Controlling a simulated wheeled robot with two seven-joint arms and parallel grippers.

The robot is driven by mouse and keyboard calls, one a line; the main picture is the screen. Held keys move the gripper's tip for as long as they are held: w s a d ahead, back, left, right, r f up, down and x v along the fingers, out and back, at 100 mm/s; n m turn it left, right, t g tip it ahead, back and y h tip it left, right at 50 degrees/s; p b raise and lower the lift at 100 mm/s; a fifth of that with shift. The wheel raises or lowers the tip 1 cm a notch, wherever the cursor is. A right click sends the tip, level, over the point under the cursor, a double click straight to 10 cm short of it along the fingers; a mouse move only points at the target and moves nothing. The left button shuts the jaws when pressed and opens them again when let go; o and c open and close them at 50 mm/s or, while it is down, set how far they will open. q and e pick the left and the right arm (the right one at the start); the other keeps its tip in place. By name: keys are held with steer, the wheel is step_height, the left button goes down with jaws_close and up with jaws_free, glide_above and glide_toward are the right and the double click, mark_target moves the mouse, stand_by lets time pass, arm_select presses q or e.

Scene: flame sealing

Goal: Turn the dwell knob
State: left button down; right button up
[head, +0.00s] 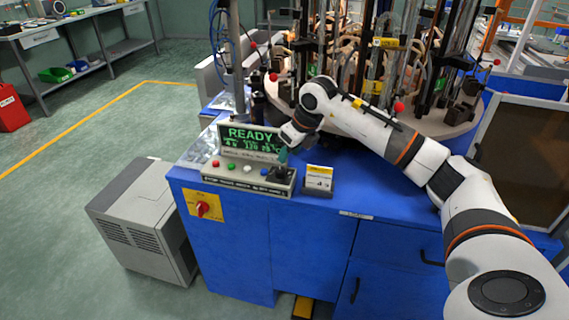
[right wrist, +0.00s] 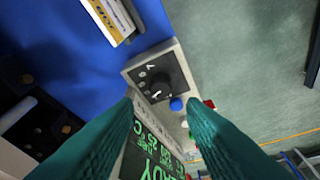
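The dwell knob is a black round knob (right wrist: 157,88) on the right end of the grey control panel (head: 236,178). The display (head: 250,139) behind the panel reads READY in green. My left gripper is out of view.
Red, green, white and blue buttons sit left of the knob; the blue button (right wrist: 176,104) is close to it. A small yellow-and-white card holder (head: 319,178) stands right of the panel. A red rotary switch (head: 202,208) is on the blue cabinet (head: 312,240). The carousel machine (head: 440,128) rises behind.

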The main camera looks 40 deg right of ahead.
steer(key=shift+v, duration=2.3)
